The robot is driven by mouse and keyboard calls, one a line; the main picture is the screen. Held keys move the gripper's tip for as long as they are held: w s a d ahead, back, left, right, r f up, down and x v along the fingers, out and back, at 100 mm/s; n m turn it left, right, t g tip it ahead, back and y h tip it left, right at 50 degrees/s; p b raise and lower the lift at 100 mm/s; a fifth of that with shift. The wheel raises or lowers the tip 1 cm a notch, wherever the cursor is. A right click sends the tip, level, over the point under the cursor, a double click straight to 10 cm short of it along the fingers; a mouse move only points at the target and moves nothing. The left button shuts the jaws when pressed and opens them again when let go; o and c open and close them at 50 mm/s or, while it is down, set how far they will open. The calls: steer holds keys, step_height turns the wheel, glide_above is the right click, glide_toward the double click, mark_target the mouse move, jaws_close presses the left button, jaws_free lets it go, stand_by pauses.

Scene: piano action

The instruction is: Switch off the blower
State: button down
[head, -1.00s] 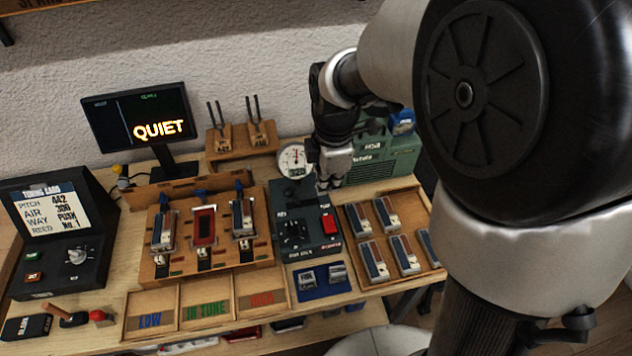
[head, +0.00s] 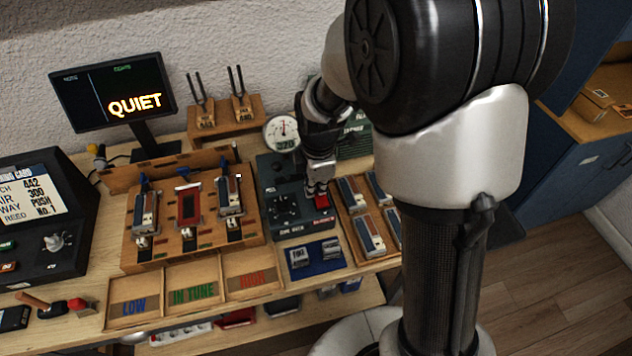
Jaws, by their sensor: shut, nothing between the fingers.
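The blower control box (head: 289,212) is a dark green box on the bench with a dark knob (head: 284,206) on its left part and a red switch (head: 321,201) at its right front. A round gauge (head: 283,133) behind it has a needle and a small readout. My gripper (head: 319,188) is shut and empty, pointing down at the red switch. Its fingertips are right over or on the switch; I cannot tell whether they touch. My gripper hides the rear of the switch. The green blower housing (head: 354,140) is partly hidden behind my arm.
A wooden rack (head: 190,262) with reed units stands left of the box. A tray (head: 353,190) of similar units lies close on the right. A blue mat (head: 319,262) with two metal pieces lies in front. The monitor (head: 112,97) reads QUIET.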

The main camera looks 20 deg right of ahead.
stand_by(0.4)
steer(key=shift+w+f+g+p, duration=0.1)
steer(key=shift+g+p, duration=0.2)
steer(key=shift+p, duration=0.45)
steer(key=shift+w+f, duration=0.15)
steer(key=shift+f, duration=0.15)
steer(key=shift+s, duration=0.2)
steer(key=shift+s+r, duration=0.2)
steer(key=shift+s, duration=0.45)
